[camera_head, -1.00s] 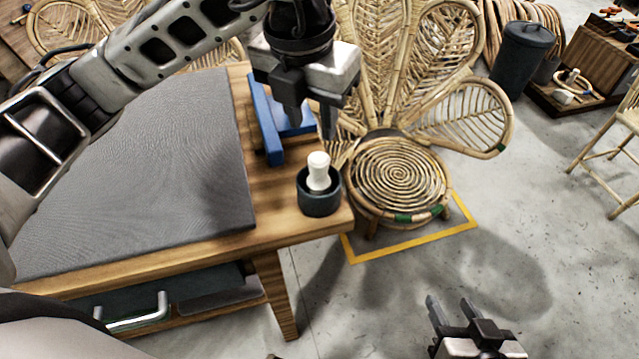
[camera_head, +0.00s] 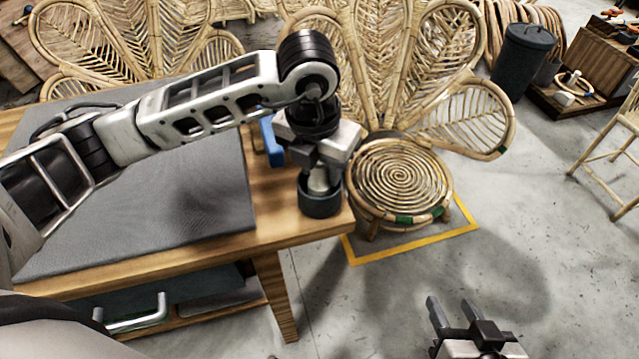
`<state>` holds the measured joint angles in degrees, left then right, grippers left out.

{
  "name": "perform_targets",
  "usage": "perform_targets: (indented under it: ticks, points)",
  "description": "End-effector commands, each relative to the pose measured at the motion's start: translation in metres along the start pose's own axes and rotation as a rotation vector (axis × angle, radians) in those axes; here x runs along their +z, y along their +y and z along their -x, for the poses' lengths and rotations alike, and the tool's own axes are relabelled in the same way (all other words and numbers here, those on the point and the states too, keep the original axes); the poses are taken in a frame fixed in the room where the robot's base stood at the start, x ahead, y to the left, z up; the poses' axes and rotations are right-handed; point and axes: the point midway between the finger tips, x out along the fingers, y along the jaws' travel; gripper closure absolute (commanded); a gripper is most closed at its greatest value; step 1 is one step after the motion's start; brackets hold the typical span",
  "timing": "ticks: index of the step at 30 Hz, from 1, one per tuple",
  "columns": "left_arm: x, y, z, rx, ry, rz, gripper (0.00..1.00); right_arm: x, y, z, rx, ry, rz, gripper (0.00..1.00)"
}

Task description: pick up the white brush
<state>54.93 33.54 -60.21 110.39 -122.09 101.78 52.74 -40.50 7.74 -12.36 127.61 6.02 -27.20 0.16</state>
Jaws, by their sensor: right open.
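The white brush (camera_head: 318,182) stands upright in a dark round cup (camera_head: 320,204) at the table's right corner. Only a small part of its handle shows; my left gripper covers the rest. My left gripper (camera_head: 318,176) points down over the cup with its fingers at the brush handle. One finger shows on each side of the handle, but I cannot tell whether they press on it. My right gripper (camera_head: 450,312) is open and empty at the bottom right, over the floor and well away from the brush.
A blue holder (camera_head: 270,143) sits behind the cup, partly hidden by my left arm. A grey mat (camera_head: 190,205) covers much of the wooden table (camera_head: 240,238). A rattan chair (camera_head: 398,175) stands just right of the table corner.

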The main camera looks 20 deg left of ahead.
Motion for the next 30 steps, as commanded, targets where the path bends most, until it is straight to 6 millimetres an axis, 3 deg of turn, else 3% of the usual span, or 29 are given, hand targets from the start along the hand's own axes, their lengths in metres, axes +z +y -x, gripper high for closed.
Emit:
perform_targets:
  ticks: [3,6,17,30]
  points:
    - [0.000,0.000,0.000,-0.001,0.000,0.000,0.68,0.000,0.000,0.000,0.000,0.000,0.001,0.55]
    - [0.000,0.000,0.001,-0.001,0.000,-0.001,0.94,0.000,0.000,0.000,0.000,0.000,0.001,0.55]
    - [0.002,-0.001,0.007,-0.003,-0.003,-0.001,0.93,0.000,0.000,0.000,0.000,-0.001,0.002,0.55]
    - [0.014,0.000,0.086,-0.002,-0.003,-0.001,0.93,-0.001,0.000,0.001,0.000,-0.003,0.001,0.55]
